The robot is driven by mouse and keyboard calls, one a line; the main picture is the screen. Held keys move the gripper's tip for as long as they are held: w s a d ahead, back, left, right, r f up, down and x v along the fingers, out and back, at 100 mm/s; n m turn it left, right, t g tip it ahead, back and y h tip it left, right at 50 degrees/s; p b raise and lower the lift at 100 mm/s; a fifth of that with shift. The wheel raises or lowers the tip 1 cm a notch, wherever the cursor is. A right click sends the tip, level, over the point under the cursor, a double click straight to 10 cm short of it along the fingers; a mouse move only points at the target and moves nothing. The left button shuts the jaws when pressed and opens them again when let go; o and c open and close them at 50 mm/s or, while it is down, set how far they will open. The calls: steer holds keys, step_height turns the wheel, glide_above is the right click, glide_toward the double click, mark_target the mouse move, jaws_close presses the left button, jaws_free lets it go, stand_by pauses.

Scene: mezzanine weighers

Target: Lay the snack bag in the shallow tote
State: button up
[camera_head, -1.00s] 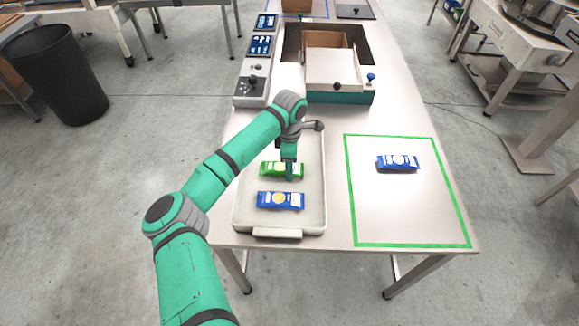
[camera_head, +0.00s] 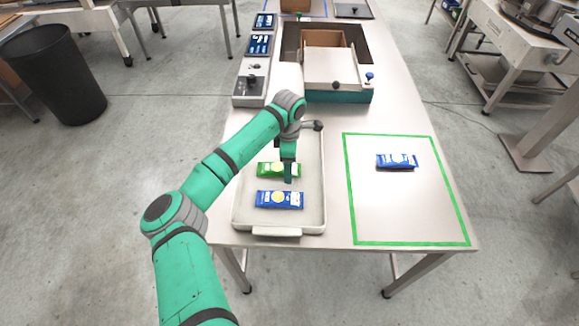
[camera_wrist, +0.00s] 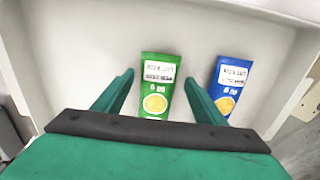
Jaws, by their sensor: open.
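A shallow white tote (camera_head: 241,203) lies on the table's near left part. In it lie a green snack bag (camera_head: 270,169) and, nearer the front, a blue snack bag (camera_head: 278,199), flat and apart. Another blue bag (camera_head: 397,161) lies inside the green-outlined square on the right. My gripper (camera_head: 288,179) is over the tote beside the green bag. In the wrist view, the open fingers stand on either side of the green bag (camera_wrist: 156,85), with nothing held between them. The right finger is between it and the blue bag (camera_wrist: 229,83).
The green-outlined square (camera_head: 373,213) has bare room around its bag. A black waste bin (camera_head: 58,75) stands on the floor at left.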

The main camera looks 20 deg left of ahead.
step_height(320, 180, up, 11)
steer(key=shift+w+r, duration=0.15)
steer(key=shift+r, duration=0.05)
stand_by(0.3)
